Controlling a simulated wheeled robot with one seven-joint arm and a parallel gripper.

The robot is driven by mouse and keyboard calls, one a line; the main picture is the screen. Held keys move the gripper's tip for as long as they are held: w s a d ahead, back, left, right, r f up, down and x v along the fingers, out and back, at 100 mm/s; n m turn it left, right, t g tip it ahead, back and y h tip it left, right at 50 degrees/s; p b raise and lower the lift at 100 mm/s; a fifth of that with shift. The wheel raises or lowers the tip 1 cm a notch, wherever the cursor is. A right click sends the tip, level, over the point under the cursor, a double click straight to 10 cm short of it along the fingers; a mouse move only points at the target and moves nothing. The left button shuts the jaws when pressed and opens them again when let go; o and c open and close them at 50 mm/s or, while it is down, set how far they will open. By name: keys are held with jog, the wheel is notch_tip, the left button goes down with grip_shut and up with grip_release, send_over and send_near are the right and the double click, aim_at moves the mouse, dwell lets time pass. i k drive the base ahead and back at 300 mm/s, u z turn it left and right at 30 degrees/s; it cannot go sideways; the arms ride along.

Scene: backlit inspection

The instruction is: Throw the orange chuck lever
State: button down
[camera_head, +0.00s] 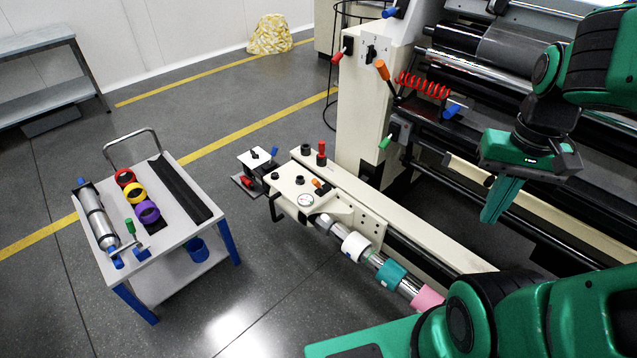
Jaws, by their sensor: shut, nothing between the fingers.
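One orange-handled lever (383,72) stands on the side of the cream machine cabinet, its handle tilted up and left on a dark stem. A second, smaller orange-tipped lever (320,185) sits on the cream bracket by the gauge, near the shaft end. The picture does not show which is the chuck lever. My gripper (490,214) is green, points down and is shut and empty. It hangs in front of the machine's rollers, right of both levers and touching neither.
A red coiled hose (424,87) and a blue handle (452,109) lie right of the upper lever. A shaft with white, teal and pink rings (392,274) runs along the cream beam (425,240). A trolley (180,232) stands left; open floor (270,300) lies between.

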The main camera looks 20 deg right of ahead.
aim_at(316, 182)
jog(key=k, duration=0.45)
jog(key=u, duration=0.5)
jog(key=i, duration=1.25)
jog(key=z, duration=0.6)
